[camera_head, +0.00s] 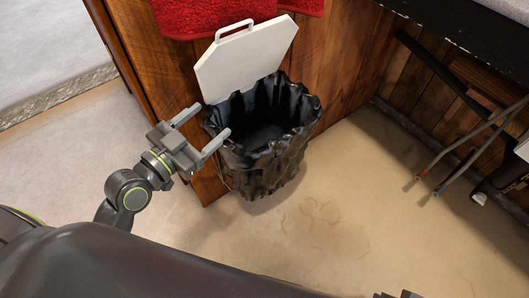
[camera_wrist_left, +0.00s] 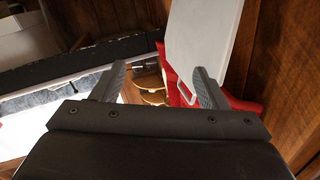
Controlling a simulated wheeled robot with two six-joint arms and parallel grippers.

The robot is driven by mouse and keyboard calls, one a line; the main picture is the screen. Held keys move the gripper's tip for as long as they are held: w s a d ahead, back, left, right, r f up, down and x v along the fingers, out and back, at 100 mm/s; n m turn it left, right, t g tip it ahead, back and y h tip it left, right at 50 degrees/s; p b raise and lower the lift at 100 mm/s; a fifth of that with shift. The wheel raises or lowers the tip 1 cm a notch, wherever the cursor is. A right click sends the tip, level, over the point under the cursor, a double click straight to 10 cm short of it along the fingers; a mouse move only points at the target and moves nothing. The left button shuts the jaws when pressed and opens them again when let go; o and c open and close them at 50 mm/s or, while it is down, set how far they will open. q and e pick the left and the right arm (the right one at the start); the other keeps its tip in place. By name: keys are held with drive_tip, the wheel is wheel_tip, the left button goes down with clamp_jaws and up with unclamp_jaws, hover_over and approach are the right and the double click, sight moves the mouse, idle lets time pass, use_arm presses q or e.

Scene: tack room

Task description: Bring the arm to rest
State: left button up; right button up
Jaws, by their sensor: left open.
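My left gripper (camera_head: 205,128) is open and empty in the head view, raised at the left side of the bin. Its two fingers are spread apart and point up and right. In the left wrist view the gripper (camera_wrist_left: 160,82) also shows with its fingers apart and nothing between them. Of my right gripper, only a small dark part that may belong to it shows at the bottom edge of the head view; its jaws cannot be made out.
A bin with a black liner (camera_head: 262,165) stands close to the left gripper, its white lid (camera_head: 245,62) up. Red cloth (camera_head: 210,15) hangs on the wooden panel (camera_head: 165,80) behind. Metal legs (camera_head: 470,150) stand at right. The floor (camera_head: 350,220) in front is clear.

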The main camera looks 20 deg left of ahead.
idle(0.3)
use_arm(q)
drive_tip(key=s+a+f+n+g+y+p, duration=0.25)
drive_tip(key=s+f+g+p, duration=0.35)
drive_tip(key=f, duration=0.5)
drive_tip(key=s+a+f+n+g+y+p, duration=0.1)
drive_tip(key=s+f+n+g+y+p, duration=0.2)
drive_tip(key=s+f, duration=0.7)
drive_tip(key=s+a+f+n+g+y+p, duration=0.2)
drive_tip(key=s+f+n+g+p, duration=0.25)
drive_tip(key=f, duration=0.85)
use_arm(e)
drive_tip(key=s+d+f+g+h+b, duration=0.1)
drive_tip(key=s+d+f, duration=0.15)
drive_tip(key=f, duration=0.55)
use_arm(q)
drive_tip(key=s+a+f+m+g+p, duration=0.2)
drive_tip(key=s+p, duration=0.9)
drive_tip(key=s, duration=0.2)
use_arm(e)
drive_tip(key=s+d+f+g+h, duration=0.1)
drive_tip(key=s+d+f, duration=0.1)
drive_tip(key=s, duration=0.9)
drive_tip(key=shift+s+d+f+n, duration=0.2)
drive_tip(key=shift+s+d+n, duration=0.15)
drive_tip(key=shift+d+n, duration=0.1)
